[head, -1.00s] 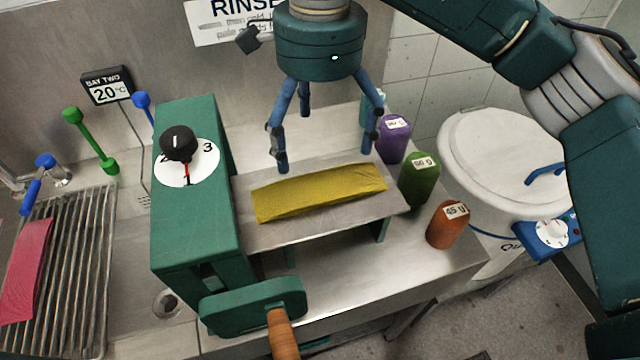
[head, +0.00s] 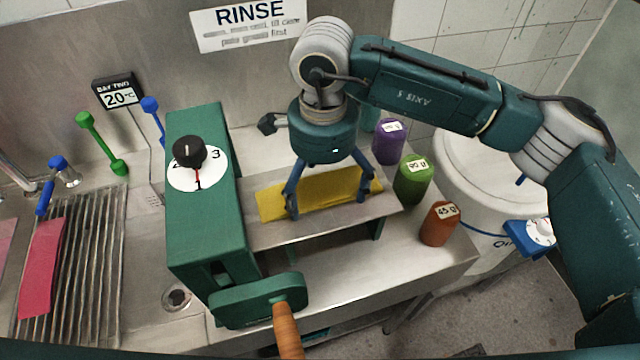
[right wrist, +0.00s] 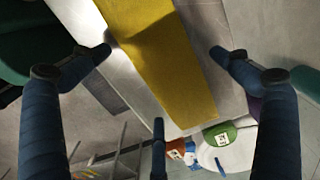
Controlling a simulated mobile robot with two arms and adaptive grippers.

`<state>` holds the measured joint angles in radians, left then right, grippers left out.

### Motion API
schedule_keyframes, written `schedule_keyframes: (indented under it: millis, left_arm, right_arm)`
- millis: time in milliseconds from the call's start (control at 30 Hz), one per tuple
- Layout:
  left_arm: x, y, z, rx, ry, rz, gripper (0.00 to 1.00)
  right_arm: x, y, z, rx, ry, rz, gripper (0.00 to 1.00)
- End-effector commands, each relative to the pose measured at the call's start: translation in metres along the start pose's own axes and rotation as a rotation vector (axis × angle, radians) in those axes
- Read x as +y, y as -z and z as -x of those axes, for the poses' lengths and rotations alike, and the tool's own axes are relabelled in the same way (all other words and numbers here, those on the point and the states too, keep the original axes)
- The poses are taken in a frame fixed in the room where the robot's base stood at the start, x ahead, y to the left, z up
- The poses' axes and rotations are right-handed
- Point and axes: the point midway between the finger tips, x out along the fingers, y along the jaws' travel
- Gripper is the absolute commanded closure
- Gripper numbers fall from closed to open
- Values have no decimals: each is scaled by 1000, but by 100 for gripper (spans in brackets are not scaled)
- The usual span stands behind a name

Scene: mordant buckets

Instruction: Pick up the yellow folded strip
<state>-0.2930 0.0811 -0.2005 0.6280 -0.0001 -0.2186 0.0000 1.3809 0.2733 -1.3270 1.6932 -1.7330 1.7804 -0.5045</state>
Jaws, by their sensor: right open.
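The yellow folded strip (head: 325,197) lies flat on the metal shelf beside the green mangle housing. My right gripper (head: 327,205) is over the strip, its blue fingers spread and pointing down. In the right wrist view the strip (right wrist: 165,60) runs between the two side fingers of the gripper (right wrist: 162,52), with a gap on each side. A third finger shows at the bottom middle. Nothing is held. The gripper hides part of the strip in the head view. My left gripper is not in view.
The green housing (head: 205,235) with its dial stands left of the strip, with a wooden-handled crank (head: 287,328) in front. Purple (head: 388,148), green (head: 413,182) and orange (head: 440,225) containers stand to the right. A pink strip (head: 40,268) lies on the rack (head: 85,265) at left.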

Motion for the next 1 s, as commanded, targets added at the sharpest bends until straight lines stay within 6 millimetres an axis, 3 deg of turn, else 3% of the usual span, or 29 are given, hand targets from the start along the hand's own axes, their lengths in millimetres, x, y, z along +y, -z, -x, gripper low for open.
schedule_keyframes:
  millis: [167, 400, 767, 1000]
  left_arm:
    - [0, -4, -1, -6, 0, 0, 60]
    - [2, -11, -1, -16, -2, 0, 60]
    - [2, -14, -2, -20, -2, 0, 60]
    - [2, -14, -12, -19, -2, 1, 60]
  right_arm:
    - [0, 0, -1, 0, 0, 0, 3]
    - [0, 0, 0, 0, 0, 0, 51]
    - [0, 0, 2, 0, 1, 0, 52]
    - [-1, 0, 27, 0, 4, 0, 52]
